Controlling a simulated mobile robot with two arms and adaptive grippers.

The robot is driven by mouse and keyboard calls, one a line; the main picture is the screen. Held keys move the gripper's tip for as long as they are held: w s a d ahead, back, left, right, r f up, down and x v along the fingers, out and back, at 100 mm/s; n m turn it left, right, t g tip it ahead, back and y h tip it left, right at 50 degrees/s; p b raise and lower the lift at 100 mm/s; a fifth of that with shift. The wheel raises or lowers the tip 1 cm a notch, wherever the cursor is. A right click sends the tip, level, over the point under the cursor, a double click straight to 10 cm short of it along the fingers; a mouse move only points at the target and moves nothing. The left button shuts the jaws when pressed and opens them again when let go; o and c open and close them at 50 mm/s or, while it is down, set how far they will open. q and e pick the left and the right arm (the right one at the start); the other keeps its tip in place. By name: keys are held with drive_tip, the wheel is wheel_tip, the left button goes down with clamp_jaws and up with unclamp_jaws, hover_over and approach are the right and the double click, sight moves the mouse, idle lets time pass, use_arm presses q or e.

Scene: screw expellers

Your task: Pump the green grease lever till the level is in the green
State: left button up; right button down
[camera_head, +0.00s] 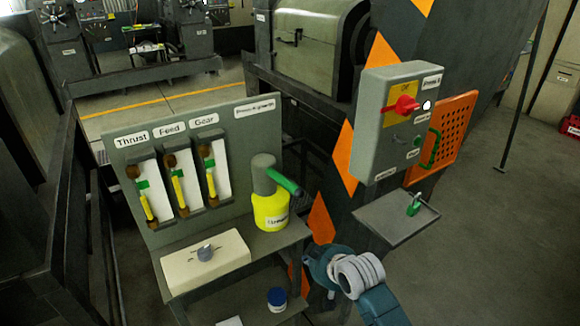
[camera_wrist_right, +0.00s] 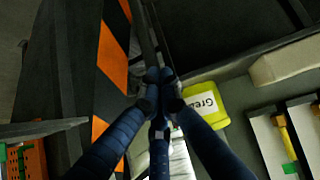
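The yellow grease pot (camera_head: 270,213) stands on the grey stand with a grey cylinder (camera_head: 263,174) on top. The green lever (camera_head: 286,181) sticks out from the cylinder toward the lower right. The pot, labelled "Grea…", also shows in the right wrist view (camera_wrist_right: 204,101); the lever cannot be made out there. My left gripper is out of view.
A cream box (camera_head: 205,262) with a grey knob lies on the stand's front. A blue-lidded jar (camera_head: 277,299) is on the lower shelf. A grey control box (camera_head: 398,125) with a red switch and a small tray (camera_head: 385,221) with a green padlock (camera_head: 414,205) are at right.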

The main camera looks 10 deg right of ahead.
use_arm(q)
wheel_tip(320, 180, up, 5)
drive_tip(key=p, duration=0.4)
use_arm(e)
drive_tip(key=s+a+r+n+t, duration=0.1)
drive_tip(key=r, duration=1.5)
drive_tip(key=s+a+r+n+t+y, duration=0.1)
drive_tip(key=s+a+r+t, duration=0.1)
drive_tip(key=r, duration=1.4)
drive_tip(key=shift+s+n+y, duration=0.3)
drive_tip(key=shift+w+a, duration=0.1)
drive_tip(key=p, duration=0.3)
approach(280, 179)
drive_tip(key=w+a+r, duration=0.2)
drive_tip(key=w+r, duration=0.1)
use_arm(q)
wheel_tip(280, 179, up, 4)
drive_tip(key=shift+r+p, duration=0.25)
drive_tip(key=shift+p, duration=0.45)
use_arm(e)
drive_tip(key=f, duration=0.1)
drive_tip(key=d+f, duration=0.1)
drive_tip(key=f, duration=0.1)
drive_tip(key=shift+s+f, duration=0.1)
drive_tip(key=shift+f, duration=0.1)
